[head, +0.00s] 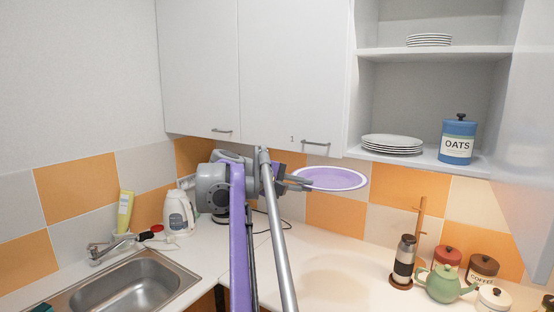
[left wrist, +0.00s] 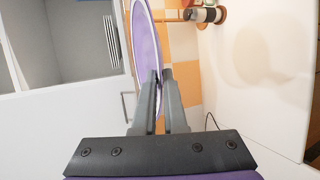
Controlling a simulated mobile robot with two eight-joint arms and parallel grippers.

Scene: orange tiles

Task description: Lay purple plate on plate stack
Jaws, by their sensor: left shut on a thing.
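The purple plate (head: 331,179) has a white rim and is held roughly level in the air, in front of the tiled wall below the cabinets. My left gripper (head: 300,184) is shut on its left edge. In the left wrist view the plate (left wrist: 146,45) shows edge-on between the fingers (left wrist: 160,85). A stack of white plates (head: 391,144) sits on the lower open shelf, up and to the right of the held plate. A smaller white stack (head: 429,40) sits on the upper shelf. My right gripper is not in view.
A blue oats canister (head: 457,142) stands right of the lower plate stack. Closed cabinet doors (head: 290,75) are left of the open shelves. A grinder (head: 403,262), a green teapot (head: 443,284) and canisters stand on the counter at right. A sink (head: 135,285) is at left.

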